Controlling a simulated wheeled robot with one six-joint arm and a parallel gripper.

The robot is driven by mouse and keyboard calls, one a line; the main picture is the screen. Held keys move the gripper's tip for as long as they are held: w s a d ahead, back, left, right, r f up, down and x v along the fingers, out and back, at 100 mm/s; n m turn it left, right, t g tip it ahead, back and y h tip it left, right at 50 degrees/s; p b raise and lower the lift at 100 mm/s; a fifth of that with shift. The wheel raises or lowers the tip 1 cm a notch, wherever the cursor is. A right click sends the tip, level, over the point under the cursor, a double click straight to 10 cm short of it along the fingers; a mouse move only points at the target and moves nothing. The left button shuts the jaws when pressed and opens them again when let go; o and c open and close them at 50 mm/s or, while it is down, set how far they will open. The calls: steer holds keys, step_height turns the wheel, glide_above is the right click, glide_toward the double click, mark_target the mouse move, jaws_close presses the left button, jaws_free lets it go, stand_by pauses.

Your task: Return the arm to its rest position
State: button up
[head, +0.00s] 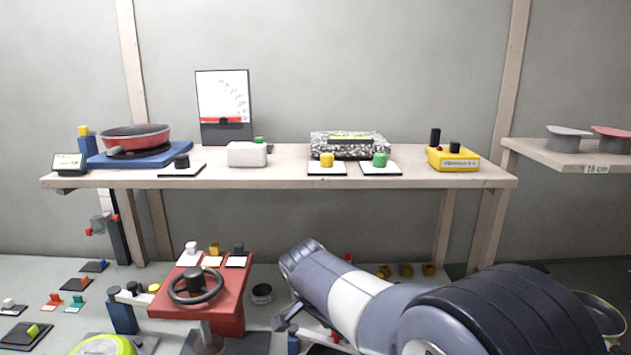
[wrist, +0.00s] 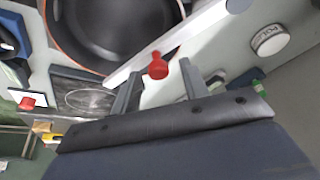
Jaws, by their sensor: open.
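My arm (head: 355,297), grey with a white band, reaches across the lower middle of the head view, in front of the table and below its top. In the wrist view, the two fingers of my gripper (wrist: 159,70) are apart with nothing held between them. A red knob-shaped part (wrist: 157,67) shows in the gap beyond the fingertips; its distance is hard to tell. I cannot make out the gripper clearly in the head view.
A long table (head: 285,181) along the wall carries a red pan (head: 137,134), a white block (head: 247,155) and a yellow box (head: 453,160). A red stand with a steering wheel (head: 195,286) is left of my arm. A dark pan (wrist: 115,25) shows in the wrist view.

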stand_by(0.4)
steer(key=shift+s+a, duration=0.1)
steer(key=v, duration=1.1)
steer(key=x, duration=1)
steer(key=shift+f, duration=0.25)
steer(key=shift+w+d+f, duration=0.2)
steer(key=shift+w+d, duration=0.05)
steer(key=shift+d, duration=0.05)
steer(key=w+n+p, duration=0.1)
steer(key=w+n+y+p, duration=0.1)
steer(key=n, duration=0.1)
steer(key=shift+w+d+r, duration=0.1)
steer(key=shift+w+d, duration=0.25)
steer(key=shift+d, duration=0.05)
steer(key=shift+w+a+n+t+y+p, duration=0.7)
steer(key=shift+w+n+y+p, duration=1.3)
steer(key=shift+w+n, duration=1.95)
steer(key=a+v, duration=0.1)
steer(key=v, duration=0.9)
steer(key=shift+s+r+n+g+h, duration=0.3)
steer(key=shift+s+r+n, duration=0.1)
steer(key=shift+s+n, duration=0.1)
